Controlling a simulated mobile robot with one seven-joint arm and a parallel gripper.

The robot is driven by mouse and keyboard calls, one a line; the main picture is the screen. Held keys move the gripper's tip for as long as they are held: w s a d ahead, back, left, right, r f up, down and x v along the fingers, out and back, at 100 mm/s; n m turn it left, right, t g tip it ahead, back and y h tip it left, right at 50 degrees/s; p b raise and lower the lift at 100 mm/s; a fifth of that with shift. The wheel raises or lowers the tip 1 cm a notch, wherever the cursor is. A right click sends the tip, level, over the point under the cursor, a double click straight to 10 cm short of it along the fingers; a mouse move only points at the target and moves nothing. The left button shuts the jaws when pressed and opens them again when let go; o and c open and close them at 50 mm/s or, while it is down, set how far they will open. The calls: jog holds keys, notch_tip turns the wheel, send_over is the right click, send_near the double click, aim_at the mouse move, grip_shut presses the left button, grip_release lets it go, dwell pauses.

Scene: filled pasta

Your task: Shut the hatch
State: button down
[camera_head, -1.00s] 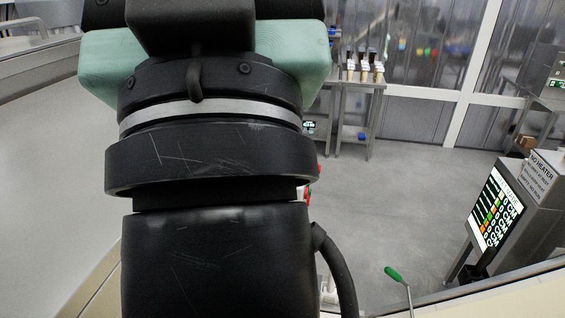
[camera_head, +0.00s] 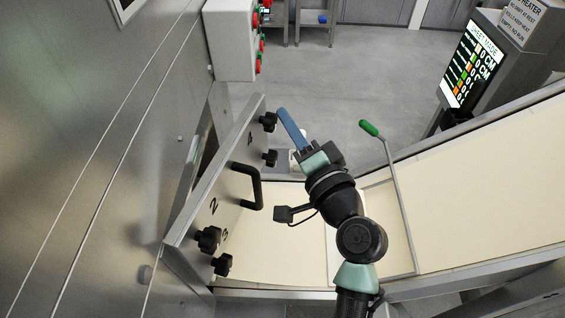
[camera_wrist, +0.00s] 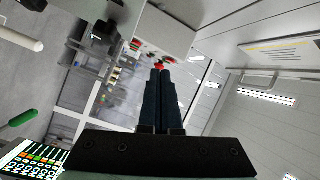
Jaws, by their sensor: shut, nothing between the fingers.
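The hatch (camera_head: 235,165) is a grey metal panel at left centre in the head view. It stands open, swung out at an angle from the steel machine wall. It bears a black bar handle (camera_head: 257,186), several black knobs (camera_head: 208,239) and painted numbers. My gripper (camera_head: 281,111) is just right of the hatch's far end, its blue fingers pointing up and left. I cannot tell whether they touch the hatch. In the wrist view my gripper (camera_wrist: 160,72) is shut with its fingers together and nothing between them.
The steel wall (camera_head: 70,150) fills the left. A white control box (camera_head: 230,40) with red buttons is beyond the hatch. A screen cabinet (camera_head: 475,65) stands at upper right.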

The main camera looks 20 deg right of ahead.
jog(key=s+d+f+m+h+b, duration=0.1)
jog(key=s+d+f+m+b, duration=0.15)
jog(key=f, duration=0.55)
jog(key=s+d+f+m+b, duration=0.1)
jog(key=s+d+f+m, duration=0.15)
jog(key=f, duration=0.55)
jog(key=w+a+p, duration=0.1)
jog(key=w+a, duration=0.2)
jog(key=w, duration=1)
jog(key=shift+a+r, duration=0.15)
jog(key=shift+r, duration=0.1)
